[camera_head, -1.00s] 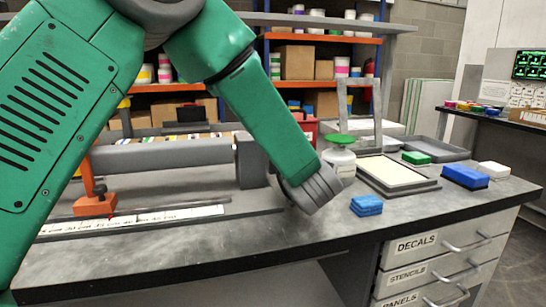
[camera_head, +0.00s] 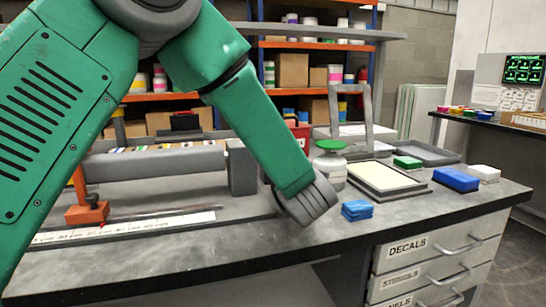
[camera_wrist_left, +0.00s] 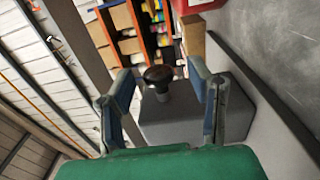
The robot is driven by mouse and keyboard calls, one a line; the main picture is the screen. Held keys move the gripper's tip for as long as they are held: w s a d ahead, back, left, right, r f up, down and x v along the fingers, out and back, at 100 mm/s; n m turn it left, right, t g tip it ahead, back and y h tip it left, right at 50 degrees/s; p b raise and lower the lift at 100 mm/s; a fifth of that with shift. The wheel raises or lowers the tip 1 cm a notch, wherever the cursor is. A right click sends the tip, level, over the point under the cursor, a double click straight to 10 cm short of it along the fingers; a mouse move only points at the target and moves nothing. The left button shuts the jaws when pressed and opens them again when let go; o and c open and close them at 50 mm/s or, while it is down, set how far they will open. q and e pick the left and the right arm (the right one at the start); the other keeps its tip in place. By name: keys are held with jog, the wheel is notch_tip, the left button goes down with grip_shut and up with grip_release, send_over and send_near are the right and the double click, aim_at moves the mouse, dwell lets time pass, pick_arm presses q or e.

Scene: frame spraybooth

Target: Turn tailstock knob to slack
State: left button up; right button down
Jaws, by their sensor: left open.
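The dark round knob (camera_wrist_left: 158,75) stands on a short stem on top of a grey block (camera_wrist_left: 178,118) in the left wrist view. My left gripper (camera_wrist_left: 160,70) is open, with one finger on each side of the knob. I cannot tell whether either finger touches it. In the head view the grey end block (camera_head: 241,167) of the horizontal grey tube is partly behind my green left arm. The knob on it and my left fingers are hidden there. My right gripper is not in view.
A white jar with green lid (camera_head: 330,165), a framed tray (camera_head: 385,180) and blue blocks (camera_head: 357,210) stand to the right. The front bench top is clear.

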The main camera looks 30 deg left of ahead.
pick_arm(q)
jog(key=v, duration=1.1)
jog(key=shift+w+d+r, duration=0.1)
jog(key=shift+d, duration=0.55)
jog(key=shift+a, duration=0.4)
jog(key=shift+d, duration=0.1)
